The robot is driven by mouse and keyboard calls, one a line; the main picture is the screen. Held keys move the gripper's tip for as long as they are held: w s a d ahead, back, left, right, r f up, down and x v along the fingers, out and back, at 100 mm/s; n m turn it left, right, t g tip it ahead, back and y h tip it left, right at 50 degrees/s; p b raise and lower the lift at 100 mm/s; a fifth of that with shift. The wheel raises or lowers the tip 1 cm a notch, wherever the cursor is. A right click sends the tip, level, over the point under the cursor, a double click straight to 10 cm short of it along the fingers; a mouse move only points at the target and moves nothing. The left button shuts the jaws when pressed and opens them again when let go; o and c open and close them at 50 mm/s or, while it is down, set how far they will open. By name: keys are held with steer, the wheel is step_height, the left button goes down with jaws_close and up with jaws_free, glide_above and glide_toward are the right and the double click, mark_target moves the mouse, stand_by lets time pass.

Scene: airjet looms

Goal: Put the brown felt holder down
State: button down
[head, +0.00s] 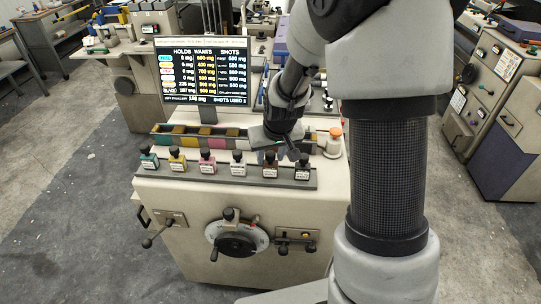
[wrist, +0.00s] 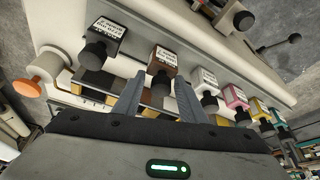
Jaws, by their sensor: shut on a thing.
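The brown felt holder (head: 270,171) is a small block with a white label and a black knob. It is in the row at the front rail of the machine, between a white holder (head: 238,167) and a black holder (head: 302,172). In the wrist view the brown felt holder (wrist: 165,60) lies just beyond my fingertips, upside down in the picture. My gripper (wrist: 160,80) is shut on its black knob, one finger on each side. In the head view my gripper (head: 275,155) comes down from behind the row. Whether the holder's base touches the rail cannot be told.
Teal (head: 149,160), yellow (head: 177,160) and pink (head: 207,163) holders stand further left on the rail (head: 222,180). A tray (head: 180,130) of coloured compartments lies behind. An orange-capped jar (head: 334,145) is at the right. A screen (head: 205,70) stands behind.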

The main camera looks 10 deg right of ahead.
steer(key=shift+f, duration=0.25)
steer(key=c, duration=1.1)
jaws_free()
steer(key=shift+r, duration=0.1)
steer(key=shift+r, duration=0.1)
